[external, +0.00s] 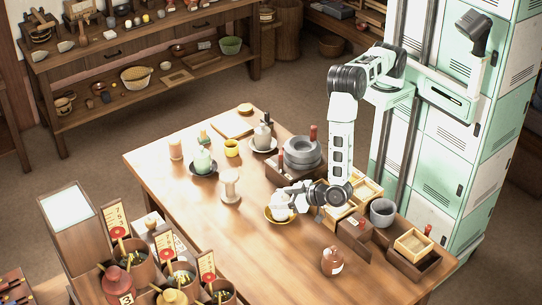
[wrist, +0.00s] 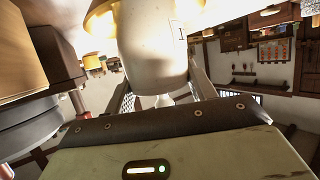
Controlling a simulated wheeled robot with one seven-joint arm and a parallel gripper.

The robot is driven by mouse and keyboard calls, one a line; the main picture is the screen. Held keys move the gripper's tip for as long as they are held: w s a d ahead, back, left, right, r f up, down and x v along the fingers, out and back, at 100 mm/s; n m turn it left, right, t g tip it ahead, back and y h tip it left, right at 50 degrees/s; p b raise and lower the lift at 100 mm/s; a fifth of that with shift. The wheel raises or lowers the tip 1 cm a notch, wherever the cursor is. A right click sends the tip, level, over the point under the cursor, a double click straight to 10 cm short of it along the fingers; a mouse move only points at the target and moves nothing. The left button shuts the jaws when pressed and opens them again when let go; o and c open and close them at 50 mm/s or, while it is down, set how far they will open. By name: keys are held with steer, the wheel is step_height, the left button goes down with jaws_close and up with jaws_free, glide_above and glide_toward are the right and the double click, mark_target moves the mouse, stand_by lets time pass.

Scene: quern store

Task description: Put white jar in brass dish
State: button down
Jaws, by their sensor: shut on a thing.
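The white jar (external: 280,208) is at the brass dish (external: 270,217), right of the table's middle in the external view. My gripper (external: 290,195) reaches in from the right and is shut on the jar. In the wrist view the white jar (wrist: 150,50) fills the top middle, with a finger on each side and a small dark mark on its wall. The brass dish (wrist: 100,22) shows at the top edge, around the jar's far end. The jar looks to be within the dish's rim; I cannot tell whether it rests on the dish's bottom.
A pale spool-shaped thing (external: 230,186) stands to the left. The table's front middle is clear.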

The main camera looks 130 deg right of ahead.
steer(key=shift+f, duration=0.2)
steer(key=c, duration=0.5)
jaws_free()
steer(key=shift+r, duration=0.1)
